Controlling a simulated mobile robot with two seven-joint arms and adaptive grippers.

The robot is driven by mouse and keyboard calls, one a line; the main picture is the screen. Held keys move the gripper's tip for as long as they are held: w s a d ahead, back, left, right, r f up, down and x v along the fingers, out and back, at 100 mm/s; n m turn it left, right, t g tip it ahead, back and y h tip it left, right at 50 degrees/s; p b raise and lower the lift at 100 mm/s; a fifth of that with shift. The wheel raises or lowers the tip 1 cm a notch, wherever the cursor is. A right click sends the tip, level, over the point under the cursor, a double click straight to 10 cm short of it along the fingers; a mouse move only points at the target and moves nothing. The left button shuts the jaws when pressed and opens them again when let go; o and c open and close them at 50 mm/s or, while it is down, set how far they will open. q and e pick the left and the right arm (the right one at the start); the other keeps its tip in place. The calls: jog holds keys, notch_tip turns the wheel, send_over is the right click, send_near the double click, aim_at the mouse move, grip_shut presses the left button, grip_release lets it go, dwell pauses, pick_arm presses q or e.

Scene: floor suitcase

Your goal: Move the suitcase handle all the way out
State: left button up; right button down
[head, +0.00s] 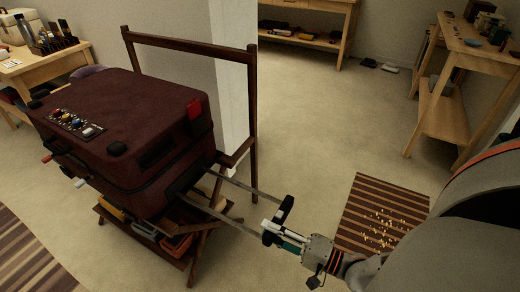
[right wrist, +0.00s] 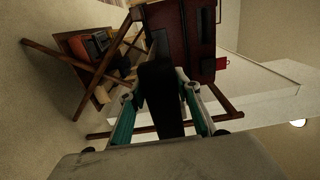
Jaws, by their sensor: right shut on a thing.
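A dark red suitcase (head: 125,125) lies on a wooden folding stand (head: 256,120) at the left of the head view. Its telescopic handle sticks out toward the right on two thin metal rods (head: 245,187), ending in a black grip (head: 287,206). My right gripper (head: 280,236) is at this grip, with its fingers around it. In the right wrist view the black grip (right wrist: 162,100) sits between the fingers, and the suitcase (right wrist: 190,40) is beyond it. The grip partly hides the rods there. My left gripper is not in view.
A striped mat with small yellowish bits (head: 372,215) lies on the floor beyond my right arm. A wooden bench (head: 450,110) stands at the right and a table (head: 45,65) at the upper left. Open floor lies between the stand and the mat.

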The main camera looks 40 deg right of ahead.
jog(key=shift+s, duration=0.25)
jog(key=c, duration=1.4)
grip_release()
jog(key=shift+d, duration=0.1)
jog(key=shift+c, duration=0.2)
jog(key=v, duration=1.2)
